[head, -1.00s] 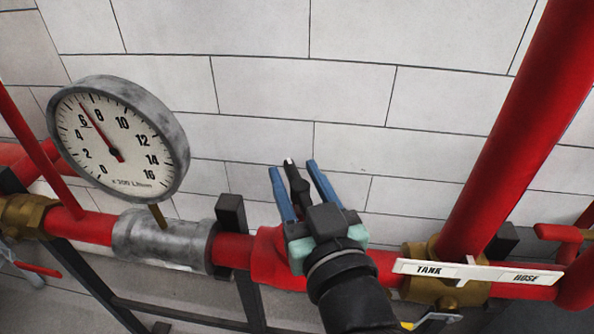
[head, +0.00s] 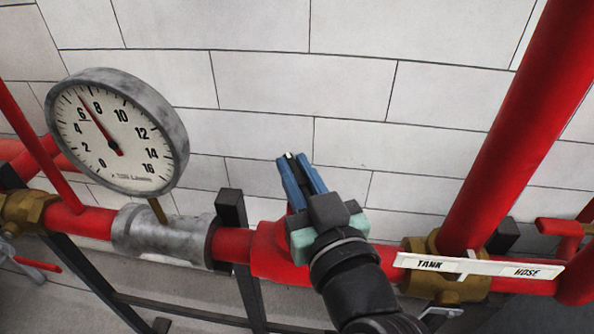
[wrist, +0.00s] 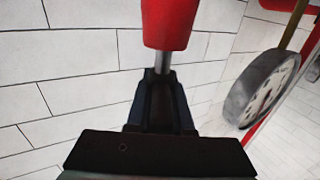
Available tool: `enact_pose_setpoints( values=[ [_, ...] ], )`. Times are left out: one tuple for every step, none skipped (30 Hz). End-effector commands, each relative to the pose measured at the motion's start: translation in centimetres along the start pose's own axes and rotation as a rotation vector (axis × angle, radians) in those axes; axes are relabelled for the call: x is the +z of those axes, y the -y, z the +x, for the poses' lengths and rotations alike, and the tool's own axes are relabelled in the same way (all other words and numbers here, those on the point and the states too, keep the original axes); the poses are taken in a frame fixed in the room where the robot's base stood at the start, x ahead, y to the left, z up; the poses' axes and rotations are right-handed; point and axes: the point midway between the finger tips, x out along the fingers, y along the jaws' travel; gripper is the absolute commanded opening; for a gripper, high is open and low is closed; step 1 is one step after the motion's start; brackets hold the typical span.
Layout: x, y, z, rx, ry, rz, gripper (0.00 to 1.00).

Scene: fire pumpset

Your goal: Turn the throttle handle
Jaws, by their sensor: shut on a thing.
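My gripper (head: 292,161) has blue fingers that point up and slightly left in front of the wall, above the red pipe fitting (head: 272,252). The fingers are drawn together. In the wrist view, a grey rod of the throttle handle (wrist: 163,60) runs between the fingertips (wrist: 161,75), and its red part (wrist: 168,22) lies just beyond them. My gripper is shut on this rod. In the head view, my gripper and wrist hide most of the handle, and only a small pale tip shows at the finger ends.
A round gauge (head: 114,130) stands to the left on a grey collar (head: 150,232), and also shows in the wrist view (wrist: 262,88). A white TANK/HOSE lever (head: 480,266) on a brass valve (head: 432,285) and a thick red upright pipe (head: 520,120) are to the right. The tiled wall is behind.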

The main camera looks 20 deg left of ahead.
Motion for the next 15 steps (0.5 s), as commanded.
enact_pose_setpoints(
  values=[
    [0.37,-0.17,0.04,-0.024,-0.003,0.000,0.00],
    [0.41,-0.18,0.03,-0.044,-0.003,0.000,0.00],
    [0.44,-0.13,0.02,-0.073,-0.003,-0.001,0.00],
    [0.40,-0.06,0.02,-0.095,-0.004,-0.003,0.00],
    [0.41,-0.04,0.02,-0.115,-0.003,-0.003,0.00],
    [0.37,0.00,0.03,-0.140,-0.003,-0.002,0.00],
    [0.33,0.06,0.02,-0.159,-0.003,-0.002,0.00],
    [0.30,0.11,0.03,-0.175,-0.003,-0.001,0.00],
    [0.27,0.16,0.01,-0.193,-0.002,-0.001,0.00],
    [0.19,0.20,-0.01,-0.204,-0.003,-0.002,0.00],
    [0.17,0.24,-0.04,-0.213,-0.001,-0.002,0.00],
    [0.13,0.26,-0.07,-0.221,-0.001,-0.002,0.00],
    [0.09,0.28,-0.08,-0.225,-0.001,-0.002,0.00],
    [0.05,0.29,-0.09,-0.227,-0.001,-0.002,0.00],
    [0.02,0.31,-0.09,-0.229,-0.001,-0.002,0.00]
  ],
)
